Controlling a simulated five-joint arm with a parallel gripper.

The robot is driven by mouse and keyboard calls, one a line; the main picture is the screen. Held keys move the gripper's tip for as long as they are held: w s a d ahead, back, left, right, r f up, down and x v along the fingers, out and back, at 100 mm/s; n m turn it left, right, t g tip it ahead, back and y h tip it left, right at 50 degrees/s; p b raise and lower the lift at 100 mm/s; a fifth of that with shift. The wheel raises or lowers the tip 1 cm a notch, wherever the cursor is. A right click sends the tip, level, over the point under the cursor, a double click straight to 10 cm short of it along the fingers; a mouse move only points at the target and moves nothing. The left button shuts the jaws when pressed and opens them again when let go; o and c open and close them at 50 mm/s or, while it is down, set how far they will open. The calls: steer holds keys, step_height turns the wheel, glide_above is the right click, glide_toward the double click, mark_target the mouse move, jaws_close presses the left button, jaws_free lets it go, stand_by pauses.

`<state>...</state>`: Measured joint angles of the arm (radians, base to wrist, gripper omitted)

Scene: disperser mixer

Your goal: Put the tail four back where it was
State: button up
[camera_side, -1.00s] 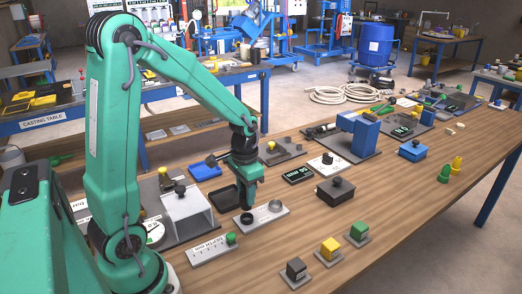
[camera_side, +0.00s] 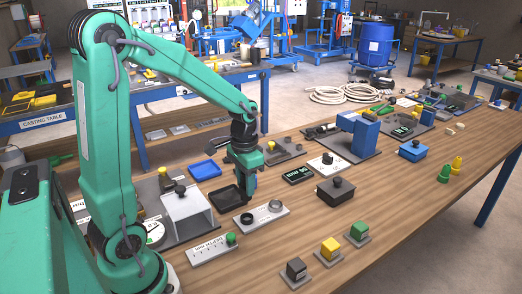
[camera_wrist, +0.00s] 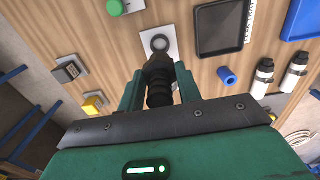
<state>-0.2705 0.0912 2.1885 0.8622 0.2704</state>
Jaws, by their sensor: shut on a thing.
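My gripper (camera_wrist: 158,88) is shut on a dark, stepped cylindrical piece (camera_wrist: 158,76), seen between its green fingers in the wrist view. No mark on the piece can be read, so I cannot tell from its look whether it is the tail four. The gap between piece and plate cannot be judged.
A black tray (camera_side: 226,199) lies left of the plate, and a blue tray (camera_side: 204,170) behind it. A white ruled strip with a green knob (camera_side: 231,238) is in front. A dark box (camera_side: 335,191) stands to the right.

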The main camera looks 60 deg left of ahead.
steer(key=shift+w, duration=0.1)
steer(key=w+r, duration=0.1)
steer(key=w, duration=1.5)
steer(key=shift+w+a+r, duration=0.2)
steer(key=shift+r, duration=0.05)
steer(key=a+f, duration=0.2)
steer(key=a, duration=0.2)
steer(key=w+a+f, duration=0.1)
steer(key=a+f, duration=0.1)
steer(key=a, duration=0.1)
steer(key=a+f, duration=0.3)
steer(key=a, duration=0.1)
steer(key=shift+w+a, duration=0.3)
steer(key=shift+w, duration=0.05)
steer(key=shift+f, duration=2.05)
steer(key=shift+f, duration=0.15)
steer(key=o, duration=1)
steer(key=shift+o, duration=0.2)
